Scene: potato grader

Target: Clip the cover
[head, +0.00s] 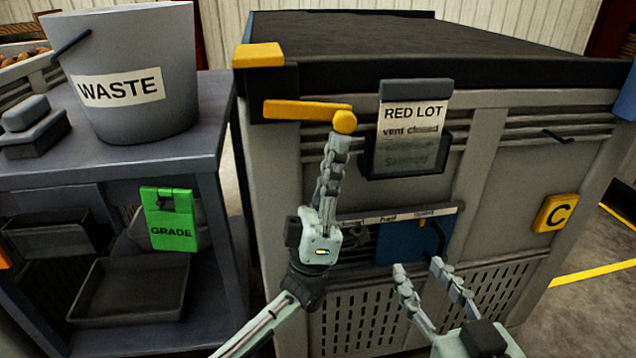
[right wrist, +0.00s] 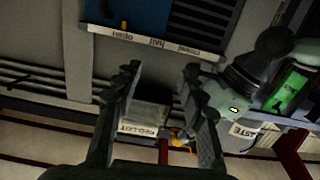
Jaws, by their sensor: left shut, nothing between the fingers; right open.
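The dark cover (head: 350,35) lies over the top of a large grey crate (head: 480,160). A yellow lever (head: 290,109) lies nearly level below the rim at the crate's left front, with a rounded knob at its right end. A yellow block (head: 259,55) sits on the corner above it. My left gripper (head: 341,138) is shut and empty, its tips just under the knob; I cannot tell whether they touch it. My right gripper (head: 418,265) is open and empty in front of the blue vent panel (head: 395,243). Its spread fingers show in the right wrist view (right wrist: 160,70).
A card holder (head: 410,155) reading RED LOT hangs on the crate front, right of the lever. A yellow C plate (head: 556,213) is further right. A grey bench (head: 205,120) with a WASTE bucket (head: 135,60) and green GRADE tag (head: 172,215) stands at left.

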